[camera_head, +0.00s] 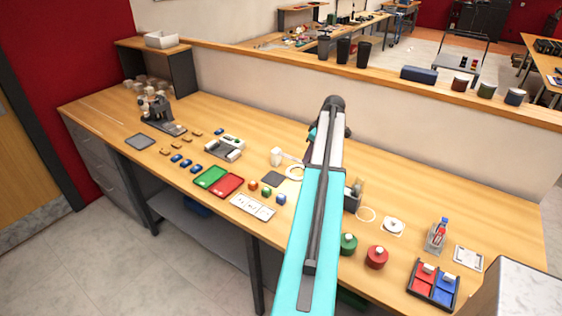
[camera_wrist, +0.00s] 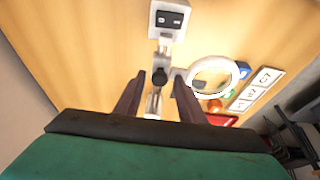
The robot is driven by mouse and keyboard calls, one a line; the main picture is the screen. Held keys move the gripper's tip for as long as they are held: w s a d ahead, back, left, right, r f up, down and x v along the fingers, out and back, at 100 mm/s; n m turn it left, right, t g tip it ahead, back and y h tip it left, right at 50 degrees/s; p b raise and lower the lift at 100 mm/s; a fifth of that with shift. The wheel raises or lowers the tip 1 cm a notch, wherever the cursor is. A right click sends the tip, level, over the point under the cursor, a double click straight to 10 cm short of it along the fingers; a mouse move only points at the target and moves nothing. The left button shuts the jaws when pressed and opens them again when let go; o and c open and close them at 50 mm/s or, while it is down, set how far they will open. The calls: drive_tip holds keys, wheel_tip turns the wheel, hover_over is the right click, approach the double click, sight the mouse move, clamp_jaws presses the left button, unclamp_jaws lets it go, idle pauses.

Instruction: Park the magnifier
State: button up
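The magnifier is white, with a ring lens (camera_wrist: 213,76) and a block-shaped base (camera_wrist: 168,20) joined by a jointed arm. In the head view its base (camera_head: 276,156) and ring (camera_head: 294,172) show just left of my arm. In the wrist view my gripper (camera_wrist: 160,78) has its two dark fingers apart. A grey metal part of the magnifier, with a dark knob (camera_wrist: 159,76), shows between the fingers. I cannot tell whether either finger touches it. In the head view my arm hides the gripper.
A dark square pad (camera_head: 274,179) lies by the ring. Green (camera_head: 348,243) and red (camera_head: 376,257) round containers stand right of my arm.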

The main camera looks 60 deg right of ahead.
drive_tip(key=shift+s+a+f, duration=0.15)
drive_tip(key=shift+f, duration=0.45)
drive_tip(key=shift+s+a+f, duration=0.1)
drive_tip(key=shift+a+f, duration=0.05)
drive_tip(key=shift+f, duration=0.4)
drive_tip(key=shift+r, duration=0.25)
drive_tip(key=shift+w+d+r+p, duration=0.15)
drive_tip(key=shift+r+p, duration=0.3)
drive_tip(key=shift+r, duration=0.15)
drive_tip(key=shift+w+d+r+p, duration=0.15)
drive_tip(key=shift+r+p, duration=0.25)
drive_tip(key=shift+r, duration=0.2)
drive_tip(key=shift+d+r+p, duration=0.1)
drive_tip(key=shift+r+p, duration=0.7)
drive_tip(key=shift+r, duration=1.4)
